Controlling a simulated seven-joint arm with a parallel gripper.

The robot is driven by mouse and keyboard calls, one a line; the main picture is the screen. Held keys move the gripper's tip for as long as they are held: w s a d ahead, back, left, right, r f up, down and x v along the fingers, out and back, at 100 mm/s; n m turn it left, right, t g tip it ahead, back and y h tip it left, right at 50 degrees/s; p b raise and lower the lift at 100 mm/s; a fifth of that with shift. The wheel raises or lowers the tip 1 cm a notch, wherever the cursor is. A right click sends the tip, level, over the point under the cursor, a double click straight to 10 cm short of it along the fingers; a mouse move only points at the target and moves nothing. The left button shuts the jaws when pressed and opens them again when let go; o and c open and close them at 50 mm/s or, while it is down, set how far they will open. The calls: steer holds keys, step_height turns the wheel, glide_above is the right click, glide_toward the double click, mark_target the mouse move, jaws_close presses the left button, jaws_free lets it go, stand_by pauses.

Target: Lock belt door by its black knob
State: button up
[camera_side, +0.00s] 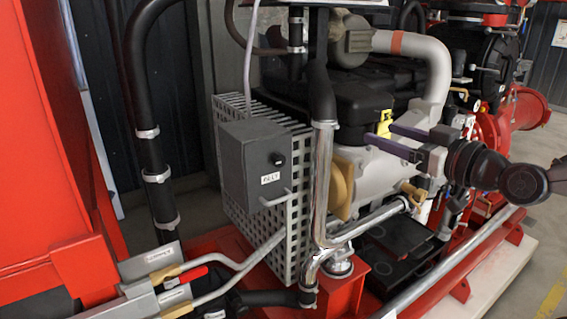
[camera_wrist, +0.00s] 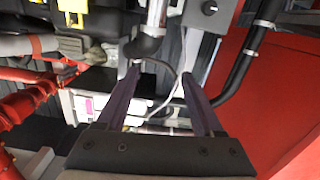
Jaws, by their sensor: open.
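The belt door (camera_side: 240,170) is a dark grey box on the front of a pale slotted guard. It has a white label, a small black knob (camera_side: 278,158) at its upper right, and a pale bar handle (camera_side: 276,198) below. It looks closed against the guard, but I cannot tell if it is locked. In the wrist view, part of the door (camera_wrist: 194,19) and its black knob (camera_wrist: 209,7) show at the top edge. My gripper (camera_side: 379,133) is open and empty, to the right of the door and apart from it. Its purple fingers (camera_wrist: 161,76) show in the wrist view.
A vertical chrome pipe (camera_side: 323,185) stands between my gripper and the door in the side view. The slotted guard (camera_side: 295,210) surrounds the door. A red panel (camera_side: 45,130) fills the left. The engine (camera_side: 365,95) is behind my gripper.

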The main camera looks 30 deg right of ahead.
steer(key=w+a+f+t+h, duration=0.2)
steer(key=w+a+f, duration=0.1)
steer(key=w, duration=0.2)
steer(key=n+g+y, duration=0.1)
steer(key=n+y, duration=0.1)
glide_toward(281, 161)
steer(key=w, duration=0.9)
steer(key=shift+r, duration=0.15)
jaws_close()
